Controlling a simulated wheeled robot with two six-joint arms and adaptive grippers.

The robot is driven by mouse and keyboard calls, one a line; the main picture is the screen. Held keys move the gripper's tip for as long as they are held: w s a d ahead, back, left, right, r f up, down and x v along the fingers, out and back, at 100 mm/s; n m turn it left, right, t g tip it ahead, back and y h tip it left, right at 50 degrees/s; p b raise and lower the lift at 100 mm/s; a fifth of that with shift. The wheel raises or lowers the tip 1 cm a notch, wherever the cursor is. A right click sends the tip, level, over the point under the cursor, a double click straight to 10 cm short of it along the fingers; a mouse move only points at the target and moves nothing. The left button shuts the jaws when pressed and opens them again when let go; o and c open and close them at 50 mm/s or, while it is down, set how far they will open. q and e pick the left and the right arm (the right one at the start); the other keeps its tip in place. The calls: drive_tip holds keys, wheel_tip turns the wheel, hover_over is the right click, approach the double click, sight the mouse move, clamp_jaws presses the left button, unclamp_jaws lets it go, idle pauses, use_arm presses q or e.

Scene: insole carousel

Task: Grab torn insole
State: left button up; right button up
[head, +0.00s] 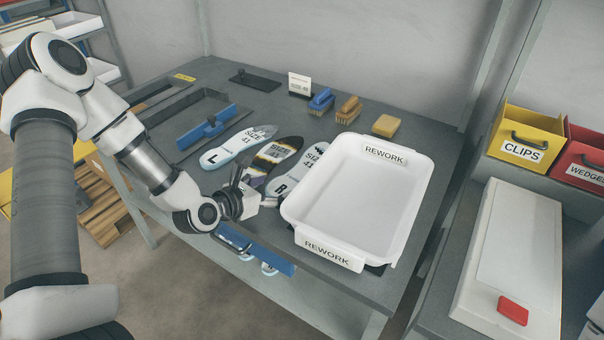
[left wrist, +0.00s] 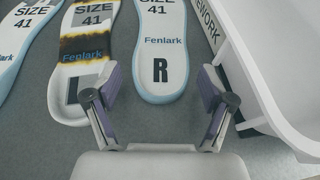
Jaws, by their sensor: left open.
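Three size 41 insoles lie on the grey table: a white left insole (head: 236,147), a middle insole (head: 274,157) with dark and yellow scorch-like marks, and a white right insole marked R (head: 305,162). The right insole's toe edge looks jagged in the head view, as if torn. In the left wrist view the middle insole (left wrist: 87,50) is at left and the R insole (left wrist: 161,45) is central; its toe is out of frame. My left gripper (head: 243,187) is open and empty, its fingers (left wrist: 160,88) on either side of the R insole's heel end, not closed on it.
A white REWORK tray (head: 346,200) stands just right of the R insole, its wall (left wrist: 250,60) close to my right-hand finger.

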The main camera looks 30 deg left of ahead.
sight(281, 184)
use_arm(q)
drive_tip(key=x, duration=0.3)
drive_tip(key=shift+d, duration=0.1)
drive_tip(key=shift+s+r, duration=0.1)
drive_tip(key=c, duration=0.9)
drive_tip(key=shift+r, duration=0.1)
